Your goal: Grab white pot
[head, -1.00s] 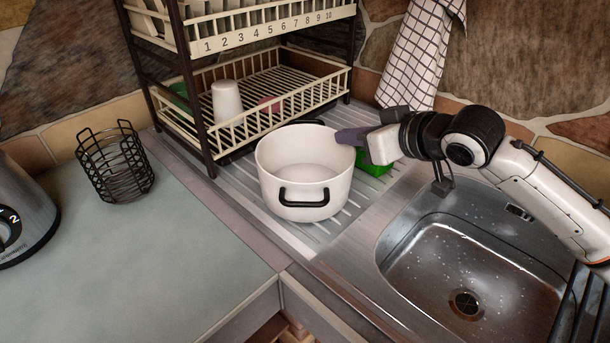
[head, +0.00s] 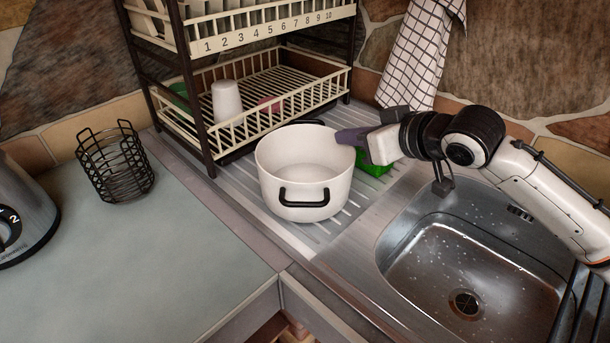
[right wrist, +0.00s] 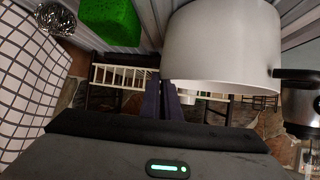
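The white pot (head: 300,185) stands upright and empty on the ribbed steel drainboard, with a black handle (head: 304,196) facing me and another at the back. My right gripper (head: 350,137) is at the pot's right rim. In the right wrist view, the two dark fingers (right wrist: 162,90) are close together at the rim of the pot (right wrist: 220,45), with only its thin wall's width between them. The exact contact is partly hidden. My left gripper is not in view.
A dish rack (head: 270,118) stands close behind the pot, holding a white cup (head: 227,101). A green sponge (head: 374,168) lies under my right gripper. The sink (head: 470,262) is at the right. A black wire basket (head: 115,165) stands on the left counter, whose front is clear.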

